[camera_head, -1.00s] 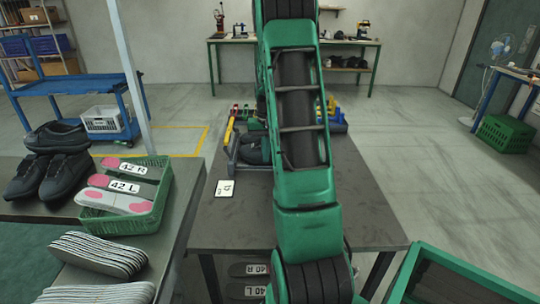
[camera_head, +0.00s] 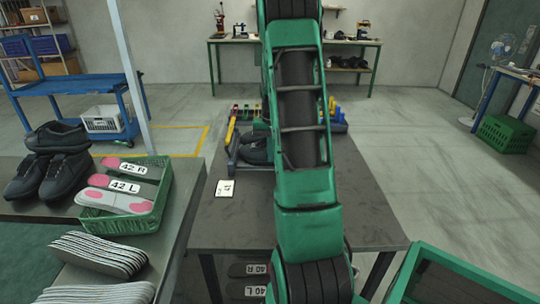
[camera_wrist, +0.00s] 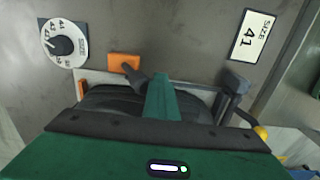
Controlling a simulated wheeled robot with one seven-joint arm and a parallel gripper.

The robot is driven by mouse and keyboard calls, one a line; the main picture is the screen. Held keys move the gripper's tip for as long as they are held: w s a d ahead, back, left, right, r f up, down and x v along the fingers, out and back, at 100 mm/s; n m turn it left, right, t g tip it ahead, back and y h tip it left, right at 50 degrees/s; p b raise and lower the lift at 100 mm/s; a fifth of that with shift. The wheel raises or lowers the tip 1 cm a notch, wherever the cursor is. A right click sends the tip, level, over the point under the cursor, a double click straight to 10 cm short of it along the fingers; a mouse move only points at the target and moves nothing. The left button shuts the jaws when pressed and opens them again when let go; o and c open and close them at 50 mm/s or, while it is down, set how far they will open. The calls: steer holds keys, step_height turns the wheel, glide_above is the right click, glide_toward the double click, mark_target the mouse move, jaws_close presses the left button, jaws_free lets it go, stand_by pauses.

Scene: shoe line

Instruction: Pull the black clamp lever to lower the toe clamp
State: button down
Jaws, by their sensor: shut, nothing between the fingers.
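My gripper (camera_wrist: 160,90) is shut and empty in the wrist view, its green fingers over the shoe fixture. A black rod (camera_wrist: 134,75) with a rounded end, which looks like the clamp lever, lies just left of the fingertips, beside an orange block (camera_wrist: 124,61). I cannot tell whether the fingers touch it. A black shoe (camera_wrist: 110,97) lies in the fixture, partly hidden by my gripper. The shoe (camera_head: 255,150) also shows in the head view, left of my arm, which hides my gripper there. The toe clamp cannot be made out clearly.
A white size dial (camera_wrist: 62,44) and a "SIZE 41" card (camera_wrist: 248,36) lie on the robot side of the fixture. A dark post (camera_wrist: 237,84) stands at the fixture's right in the wrist view. The table (camera_head: 240,225) is clear in front.

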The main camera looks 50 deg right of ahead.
steer(key=shift+s+f, duration=0.1)
steer(key=shift+s, duration=0.05)
steer(key=shift+w+a, duration=0.45)
steer(key=shift+w, duration=0.2)
step_height(320, 180, up, 9)
stand_by(0.8)
stand_by(0.4)
steer(key=s+a+r+n, duration=0.1)
steer(key=s+a+r, duration=0.2)
steer(key=s+a, duration=0.4)
steer(key=s+a+r+n, duration=0.1)
steer(key=s+a+r, duration=0.35)
steer(key=a, duration=0.45)
steer(key=s+a+f+n, duration=0.1)
steer(key=s+a+f, duration=0.2)
steer(key=s+a, duration=0.8)
steer(key=s, duration=0.3)
steer(key=shift+s+f+n, duration=0.3)
steer(key=shift+f, duration=0.1)
